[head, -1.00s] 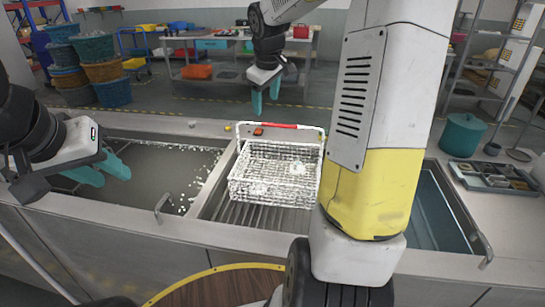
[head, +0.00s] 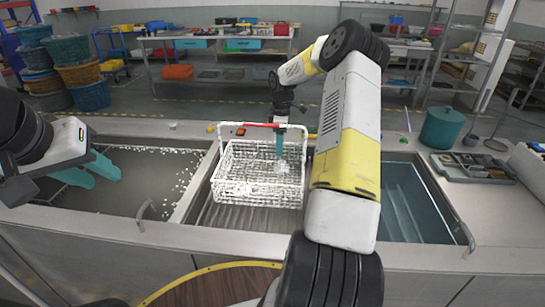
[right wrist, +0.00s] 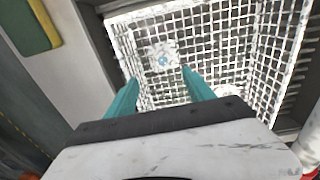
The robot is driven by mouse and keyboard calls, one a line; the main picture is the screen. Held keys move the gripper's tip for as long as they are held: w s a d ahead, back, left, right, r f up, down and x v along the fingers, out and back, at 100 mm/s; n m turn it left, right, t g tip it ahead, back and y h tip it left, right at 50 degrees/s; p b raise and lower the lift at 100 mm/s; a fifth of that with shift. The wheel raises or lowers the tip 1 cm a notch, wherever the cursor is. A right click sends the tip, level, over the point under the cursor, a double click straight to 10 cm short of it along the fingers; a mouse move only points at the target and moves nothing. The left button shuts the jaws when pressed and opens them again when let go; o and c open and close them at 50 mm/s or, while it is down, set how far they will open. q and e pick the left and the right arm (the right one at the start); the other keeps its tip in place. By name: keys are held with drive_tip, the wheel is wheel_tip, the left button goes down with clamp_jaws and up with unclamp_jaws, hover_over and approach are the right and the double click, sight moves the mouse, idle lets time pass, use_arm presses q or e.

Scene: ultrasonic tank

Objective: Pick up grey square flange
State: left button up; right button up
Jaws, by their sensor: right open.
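A white wire basket (head: 232,193) stands over the middle tank. In the right wrist view, a pale, square-looking piece with a bluish centre, likely the grey square flange (right wrist: 163,58), lies on the mesh inside the basket (right wrist: 262,40). Whitish foam partly covers it, so its outline is unclear. My right gripper (head: 280,157) points down into the right part of the basket; in the wrist view its open, empty teal fingers (right wrist: 160,76) are apart, with the piece just beyond and between their tips. My left gripper (head: 107,181) is open and empty over the left tank.
The basket's raised handle with a red grip (head: 262,125) stands behind my right gripper. The left tank (head: 150,172) has foam specks; a blue tank (head: 415,205) is at right. A teal pot (head: 442,128) and a parts tray (head: 472,166) sit on the right counter.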

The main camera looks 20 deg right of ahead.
sight(282, 162)
drive_tip(key=f, duration=0.2)
drive_tip(key=s+f, duration=0.1)
drive_tip(key=shift+d+f+n+g, duration=0.15)
drive_tip(key=shift+d+n+g, duration=0.15)
wheel_tip(282, 162, down, 6)
drive_tip(key=shift+w+r, duration=0.1)
drive_tip(key=shift+w, duration=0.05)
drive_tip(key=c, duration=1.1)
drive_tip(key=shift+r, duration=0.1)
drive_tip(key=shift+c, duration=0.2)
